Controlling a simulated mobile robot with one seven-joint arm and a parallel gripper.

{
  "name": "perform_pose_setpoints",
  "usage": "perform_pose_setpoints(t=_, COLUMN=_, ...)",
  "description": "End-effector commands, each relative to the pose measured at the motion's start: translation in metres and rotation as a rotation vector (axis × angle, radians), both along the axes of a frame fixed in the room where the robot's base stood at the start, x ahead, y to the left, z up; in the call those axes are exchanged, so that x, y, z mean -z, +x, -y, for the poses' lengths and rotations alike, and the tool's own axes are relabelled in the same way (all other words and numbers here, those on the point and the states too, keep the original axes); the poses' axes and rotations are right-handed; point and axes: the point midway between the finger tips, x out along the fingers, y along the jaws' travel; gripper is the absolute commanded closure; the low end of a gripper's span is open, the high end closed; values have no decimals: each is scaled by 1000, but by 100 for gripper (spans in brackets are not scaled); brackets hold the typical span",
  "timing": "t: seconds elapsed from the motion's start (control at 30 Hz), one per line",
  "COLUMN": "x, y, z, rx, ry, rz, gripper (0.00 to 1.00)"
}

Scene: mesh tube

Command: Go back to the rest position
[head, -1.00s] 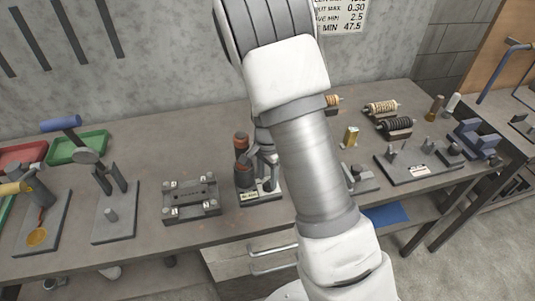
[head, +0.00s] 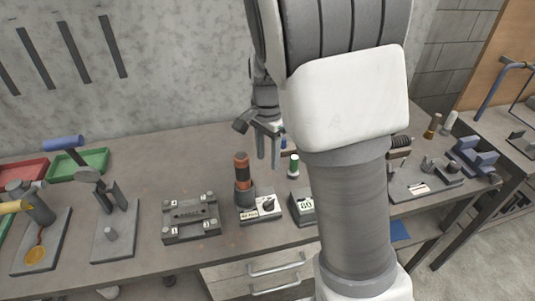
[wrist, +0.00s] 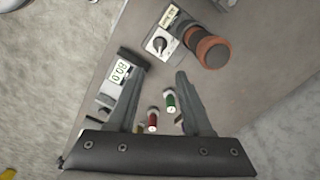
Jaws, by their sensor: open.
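My gripper (head: 268,148) hangs above the workbench, left of my white and grey arm in the head view. In the wrist view my gripper (wrist: 158,100) shows two grey fingers spread apart with nothing held between them. Below and beyond the fingers are a green-banded cylinder (wrist: 170,103) and a red-banded cylinder (wrist: 153,119). The green-banded one also shows in the head view (head: 294,166), upright on the bench. My arm hides part of the bench's right half.
The workbench (head: 150,150) holds a device with an orange-and-black cylinder (head: 242,172), a display box (head: 303,205), a grey fixture block (head: 190,217) and a hammer stand (head: 112,236). Green (head: 95,158) and red trays (head: 25,170) lie at the left. The back middle of the bench is clear.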

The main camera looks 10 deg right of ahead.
Motion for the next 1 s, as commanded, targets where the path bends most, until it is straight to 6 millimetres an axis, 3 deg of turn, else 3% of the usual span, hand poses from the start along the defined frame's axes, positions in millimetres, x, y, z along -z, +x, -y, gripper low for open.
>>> perform_pose_setpoints(t=0.37, x=0, y=0, z=0, rx=-2, ry=1, rz=2, gripper=50)
perform_pose_setpoints(t=0.53, x=-17, y=-11, z=0, rx=-55, ry=28, rz=29, gripper=50)
perform_pose_setpoints(t=1.0, x=-104, y=-100, z=-2, rx=-516, ry=51, rz=256, gripper=50)
